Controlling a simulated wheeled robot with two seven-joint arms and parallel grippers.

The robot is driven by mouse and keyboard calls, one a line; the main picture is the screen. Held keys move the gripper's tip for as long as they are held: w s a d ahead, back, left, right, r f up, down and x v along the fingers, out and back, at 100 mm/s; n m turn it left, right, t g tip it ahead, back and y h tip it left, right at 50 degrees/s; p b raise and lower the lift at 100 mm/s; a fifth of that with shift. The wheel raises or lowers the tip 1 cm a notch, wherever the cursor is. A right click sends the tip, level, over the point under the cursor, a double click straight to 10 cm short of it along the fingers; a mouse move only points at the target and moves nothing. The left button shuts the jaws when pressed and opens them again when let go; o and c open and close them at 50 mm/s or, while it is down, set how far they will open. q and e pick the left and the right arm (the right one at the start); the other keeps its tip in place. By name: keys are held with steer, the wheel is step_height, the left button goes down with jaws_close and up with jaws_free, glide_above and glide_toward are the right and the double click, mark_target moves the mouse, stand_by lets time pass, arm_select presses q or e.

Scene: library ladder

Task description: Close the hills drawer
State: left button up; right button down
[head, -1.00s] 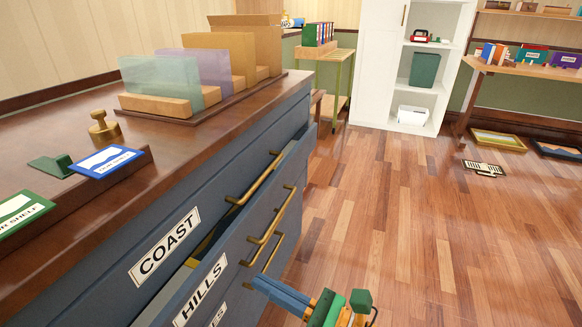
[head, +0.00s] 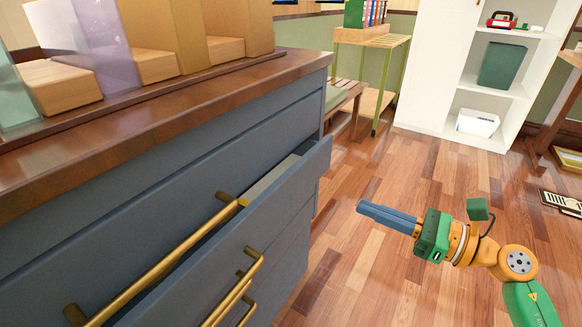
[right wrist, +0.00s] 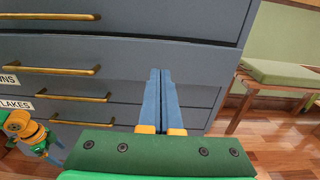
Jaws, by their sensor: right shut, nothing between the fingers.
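The hills drawer (head: 225,245) is partly pulled out of the blue cabinet, with a gap behind its top edge and pale contents (head: 268,182) inside. Its label is out of frame in the head view. In the right wrist view its front (right wrist: 165,18) spans the top. My right gripper (head: 362,208) is shut and empty, to the right of the drawer front and apart from it, over the floor. In the right wrist view its blue fingers (right wrist: 160,72) are together and point toward the cabinet. Part of my left arm and gripper (right wrist: 45,150) shows small at lower left; its jaws are unclear.
The drawer above has a long brass handle (head: 165,255). Lower drawers have handles (right wrist: 75,96). A wooden bench (right wrist: 282,74) stands right of the cabinet. White shelves (head: 490,85) stand at the back.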

glide_toward(292, 177)
steer(key=x, duration=0.6)
steer(key=shift+a+p, duration=0.1)
steer(key=shift+p, duration=0.25)
arm_select(q)
steer(key=shift+s+f, duration=0.25)
steer(key=shift+f, duration=0.15)
arm_select(e)
steer(key=shift+w+a, duration=0.25)
